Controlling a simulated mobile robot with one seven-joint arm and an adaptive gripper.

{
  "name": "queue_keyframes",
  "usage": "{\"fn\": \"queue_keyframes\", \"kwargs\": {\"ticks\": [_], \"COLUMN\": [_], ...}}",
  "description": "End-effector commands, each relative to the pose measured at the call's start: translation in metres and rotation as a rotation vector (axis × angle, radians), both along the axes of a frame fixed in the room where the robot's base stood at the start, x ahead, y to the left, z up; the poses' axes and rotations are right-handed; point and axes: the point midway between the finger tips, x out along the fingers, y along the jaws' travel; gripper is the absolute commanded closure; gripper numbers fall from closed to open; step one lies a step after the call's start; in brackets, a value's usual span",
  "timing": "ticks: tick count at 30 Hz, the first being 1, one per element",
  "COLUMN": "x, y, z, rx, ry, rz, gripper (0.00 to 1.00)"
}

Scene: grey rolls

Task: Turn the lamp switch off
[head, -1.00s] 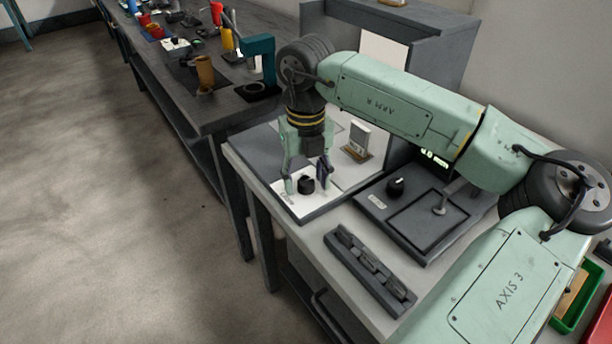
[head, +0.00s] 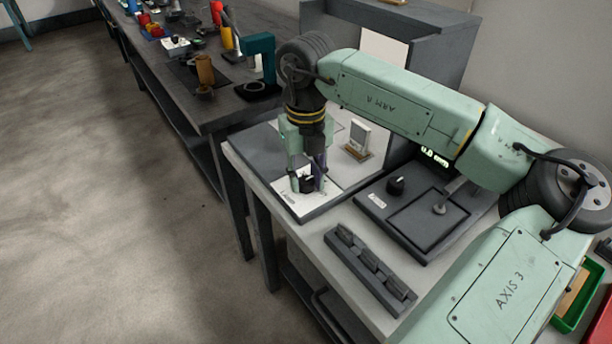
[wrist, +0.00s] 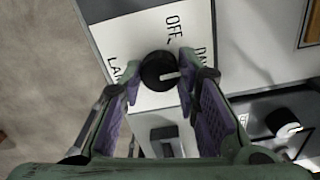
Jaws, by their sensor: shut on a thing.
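The lamp switch is a round black knob (head: 307,184) on a white plate (head: 294,203) at the front left of the bench.
A dark panel with another black knob (head: 396,186) and a recessed square is to the right. A small white upright device (head: 359,138) stands behind my gripper. A dark holder with several grey pieces (head: 370,268) lies at the front. Open floor is to the left.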

Motion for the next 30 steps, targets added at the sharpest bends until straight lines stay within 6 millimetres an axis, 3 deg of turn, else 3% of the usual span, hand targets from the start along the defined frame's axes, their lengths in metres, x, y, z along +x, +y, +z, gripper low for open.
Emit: {"fn": "queue_keyframes", "kwargs": {"ticks": [8, 30], "x": [0.0004, 0.0005], "y": [0.0, 0.0001], "z": [-0.0034, -0.0014], "rx": [-0.001, -0.001], "ry": [-0.001, -0.001], "rz": [0.159, 0.819], "gripper": [0.99, 0.99]}}
